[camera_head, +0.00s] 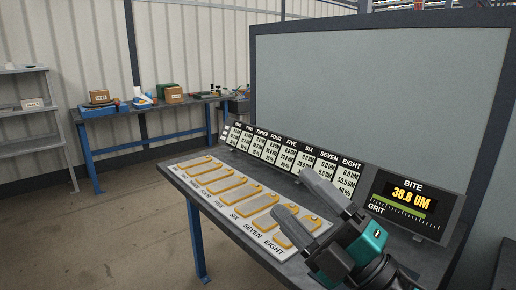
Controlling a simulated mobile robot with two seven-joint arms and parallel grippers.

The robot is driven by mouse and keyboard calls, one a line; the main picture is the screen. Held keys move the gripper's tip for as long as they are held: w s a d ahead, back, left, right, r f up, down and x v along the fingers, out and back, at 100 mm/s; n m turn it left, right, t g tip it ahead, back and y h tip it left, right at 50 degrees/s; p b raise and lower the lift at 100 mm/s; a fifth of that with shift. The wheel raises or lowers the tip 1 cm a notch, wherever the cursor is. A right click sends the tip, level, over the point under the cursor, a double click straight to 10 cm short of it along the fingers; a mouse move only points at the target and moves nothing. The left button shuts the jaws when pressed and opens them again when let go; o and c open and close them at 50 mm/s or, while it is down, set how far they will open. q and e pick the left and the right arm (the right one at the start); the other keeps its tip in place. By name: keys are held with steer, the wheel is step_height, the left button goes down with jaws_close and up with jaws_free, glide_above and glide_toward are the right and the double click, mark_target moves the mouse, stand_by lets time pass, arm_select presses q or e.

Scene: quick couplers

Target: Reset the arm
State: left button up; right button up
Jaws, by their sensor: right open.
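My right gripper (306,208) reaches in from the lower right over the workbench (328,268). Its two grey fingers are spread apart with nothing seen between them. It hangs over the right end of a white board (188,168) with several yellow-rimmed slots, labelled from two to eight in view. The fingers hide part of the slots near seven and eight. I cannot tell how high the fingers are above the board. My left gripper is not in view.
A row of label cards (288,155) stands behind the board. A display (410,203) reading 38.8 UM stands at the right. A grey panel (375,90) rises behind. A blue-legged bench (150,105) with boxes and a shelf (25,115) are farther left. Open floor lies left.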

steer(key=d+f+m+g+h, duration=0.1)
steer(key=d+f+m+h, duration=1.2)
steer(key=f+m+h, duration=0.6)
steer(key=s+d+f+m+g+y, duration=0.1)
steer(key=s+f+m+g, duration=0.2)
steer(key=s+f+g, duration=0.55)
steer(key=s+f+m+g+y, duration=0.1)
steer(key=s+f+m+g, duration=0.3)
steer(key=s, duration=0.7)
steer(key=w+a+f+n+t+y+p, duration=0.1)
steer(key=w+a+f+n+t+p, duration=0.1)
steer(key=w+f+t, duration=0.4)
steer(key=shift+w+a+f+n+t+p, duration=0.25)
steer(key=shift+w+t+p, duration=0.45)
steer(key=shift+w+t, duration=0.35)
steer(key=shift+s+r, duration=0.1)
steer(key=shift+s, duration=0.05)
